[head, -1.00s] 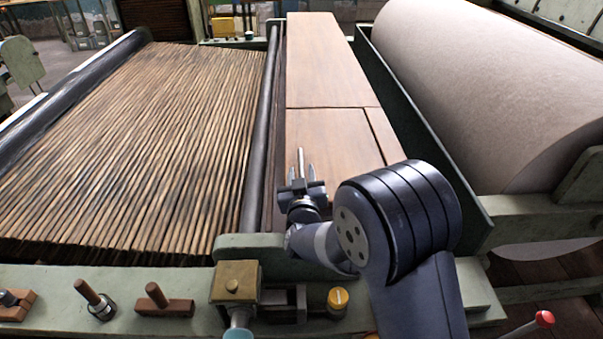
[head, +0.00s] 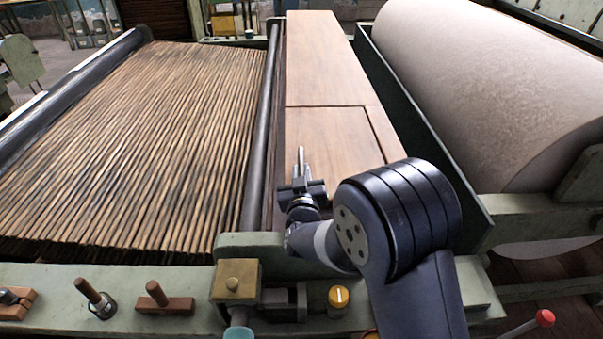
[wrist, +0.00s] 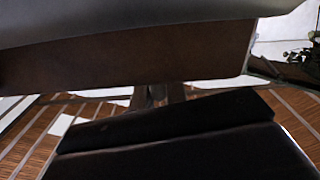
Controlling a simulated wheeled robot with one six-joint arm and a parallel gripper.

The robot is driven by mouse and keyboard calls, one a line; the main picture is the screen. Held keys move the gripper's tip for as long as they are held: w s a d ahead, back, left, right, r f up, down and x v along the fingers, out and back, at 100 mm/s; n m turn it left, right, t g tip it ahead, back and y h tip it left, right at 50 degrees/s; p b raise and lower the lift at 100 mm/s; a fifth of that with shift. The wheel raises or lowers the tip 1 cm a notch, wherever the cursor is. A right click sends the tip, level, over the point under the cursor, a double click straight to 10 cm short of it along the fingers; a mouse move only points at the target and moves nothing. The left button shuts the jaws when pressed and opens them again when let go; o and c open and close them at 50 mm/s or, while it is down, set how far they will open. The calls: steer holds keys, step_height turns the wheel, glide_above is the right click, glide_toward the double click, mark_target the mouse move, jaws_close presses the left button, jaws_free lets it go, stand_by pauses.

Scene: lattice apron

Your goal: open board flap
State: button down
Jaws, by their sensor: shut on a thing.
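The board flap (head: 330,145) is a brown wooden panel in the long board top, lying flat and closed between the slatted lattice and the large roll. A seam marks its far edge. My gripper (head: 302,168) is over its near left part, shut on a thin upright piece that looks like the flap's handle. The fingers hide most of this piece. In the wrist view the dark fingers (wrist: 160,94) meet below a large brown panel face (wrist: 120,55); the grip itself is dark and hard to make out.
The slatted lattice (head: 140,150) lies left, behind a dark roller bar (head: 258,140). The large pale roll (head: 490,80) stands right, past a green side wall (head: 425,140).

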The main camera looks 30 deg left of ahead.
steer(key=shift+r, duration=0.1)
steer(key=shift+w+d+r+m, duration=0.15)
steer(key=shift+r+m, duration=0.15)
steer(key=shift+r, duration=0.35)
steer(key=w+d+r+m+b, duration=0.3)
steer(key=d+r+m+b, duration=0.25)
steer(key=r, duration=0.25)
steer(key=w+d+r+m+b, duration=0.3)
steer(key=d+r+m+b, duration=0.3)
steer(key=r, duration=0.3)
steer(key=w+d+r+m+b, duration=0.1)
steer(key=w+d+m+b, duration=0.5)
steer(key=d+b, duration=0.5)
steer(key=shift+w+d, duration=1)
steer(key=shift+d, duration=0.5)
steer(key=shift+r, duration=0.1)
